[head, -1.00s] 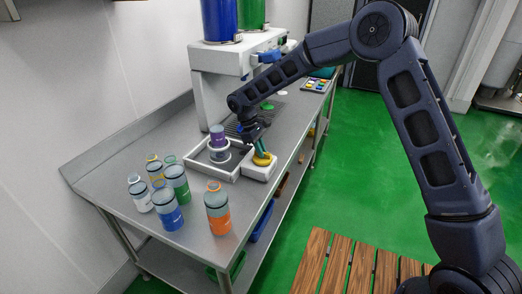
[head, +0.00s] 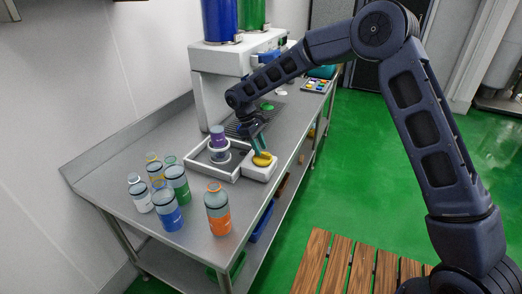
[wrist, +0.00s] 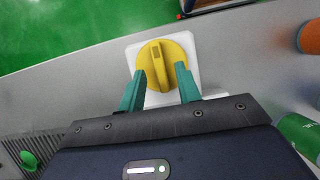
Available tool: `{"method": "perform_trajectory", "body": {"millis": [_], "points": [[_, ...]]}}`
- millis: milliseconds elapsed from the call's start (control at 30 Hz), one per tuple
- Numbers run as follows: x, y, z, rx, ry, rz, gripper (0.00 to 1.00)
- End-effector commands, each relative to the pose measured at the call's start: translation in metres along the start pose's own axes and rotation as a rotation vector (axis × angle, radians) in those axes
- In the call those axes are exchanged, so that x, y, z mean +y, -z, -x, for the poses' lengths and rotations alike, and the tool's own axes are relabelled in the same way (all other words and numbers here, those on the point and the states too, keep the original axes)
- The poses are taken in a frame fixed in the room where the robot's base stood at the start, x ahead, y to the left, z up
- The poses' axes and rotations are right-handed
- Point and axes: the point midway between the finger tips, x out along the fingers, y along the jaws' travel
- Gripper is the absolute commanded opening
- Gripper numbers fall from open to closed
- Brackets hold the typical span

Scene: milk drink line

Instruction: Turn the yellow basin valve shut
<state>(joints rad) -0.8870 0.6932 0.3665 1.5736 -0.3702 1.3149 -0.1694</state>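The yellow basin valve (head: 262,160) is a round knob with a raised ridge. It sits on a white block (head: 258,174) at the right side of the white-rimmed basin (head: 222,176). In the wrist view the knob (wrist: 172,50) is in the upper middle, on its white plate (wrist: 131,52). My gripper (head: 260,150) is over the knob, and its two green fingers show apart in the wrist view (wrist: 160,69). The fingertips overlap the knob's near part, one on each side of the ridge, with visible gaps. Contact with the knob cannot be told.
A purple-topped container (head: 217,135) stands in the basin. Several bottles stand nearby on the steel bench (head: 120,165), including an orange one (head: 217,222). The white dispenser (head: 215,62) stands behind. Green floor (head: 370,170) lies open to the right.

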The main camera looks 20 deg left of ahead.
Motion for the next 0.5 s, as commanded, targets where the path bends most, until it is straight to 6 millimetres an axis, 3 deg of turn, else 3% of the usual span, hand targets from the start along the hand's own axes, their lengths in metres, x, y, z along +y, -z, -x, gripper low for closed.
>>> {"method": "perform_trajectory", "body": {"millis": [300,500], "points": [[0.000,0.000,0.059,0.003,-0.001,-0.001,0.34],[0.000,0.000,0.082,0.001,-0.001,-0.001,0.34]]}}
